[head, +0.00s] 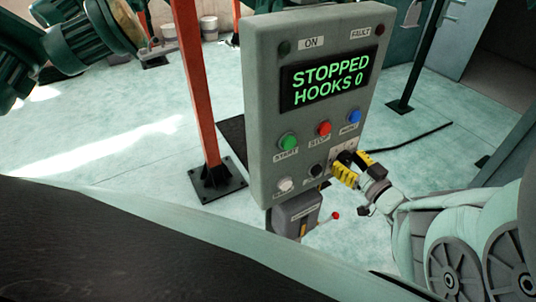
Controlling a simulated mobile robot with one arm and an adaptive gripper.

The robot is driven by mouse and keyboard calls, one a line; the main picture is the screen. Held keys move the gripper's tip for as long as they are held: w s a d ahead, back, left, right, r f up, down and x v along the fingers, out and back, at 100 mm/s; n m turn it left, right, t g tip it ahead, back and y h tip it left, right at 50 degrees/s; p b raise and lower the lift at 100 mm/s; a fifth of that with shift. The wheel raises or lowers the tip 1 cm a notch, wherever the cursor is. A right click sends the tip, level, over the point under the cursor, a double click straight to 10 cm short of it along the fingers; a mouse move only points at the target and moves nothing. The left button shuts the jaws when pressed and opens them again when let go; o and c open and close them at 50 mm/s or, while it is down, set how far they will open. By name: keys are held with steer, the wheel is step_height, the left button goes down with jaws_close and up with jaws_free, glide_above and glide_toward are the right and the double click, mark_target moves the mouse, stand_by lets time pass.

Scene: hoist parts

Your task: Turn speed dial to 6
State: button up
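The grey control box (262,150) stands upright at the picture's middle. Its screen (329,78) reads "STOPPED HOOKS 0" in green. My gripper (352,163), with yellow-and-black fingers, is at the lower right of the panel face. A dark round part, apparently the speed dial (345,156), shows at the fingertips with pale markings above it. The fingers cover much of it, so its setting cannot be read. I cannot tell whether the fingers touch or grip it.
Green (288,142), red (324,128) and blue (354,116) buttons sit above the gripper. A black knob (316,171) and a white button (285,184) are to its left. A red-orange post (196,80) stands left of the box. A grey box with a red-tipped lever (336,215) is below.

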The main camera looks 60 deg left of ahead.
steer(key=c, duration=0.8)
steer(key=shift+c, duration=0.2)
steer(key=shift+m, duration=0.3)
steer(key=m, duration=0.3)
steer(key=shift+w, duration=0.1)
steer(key=shift+m+b, duration=0.3)
steer(key=shift+m, duration=1.8)
steer(key=o, duration=1.2)
steer(key=shift+o, duration=0.2)
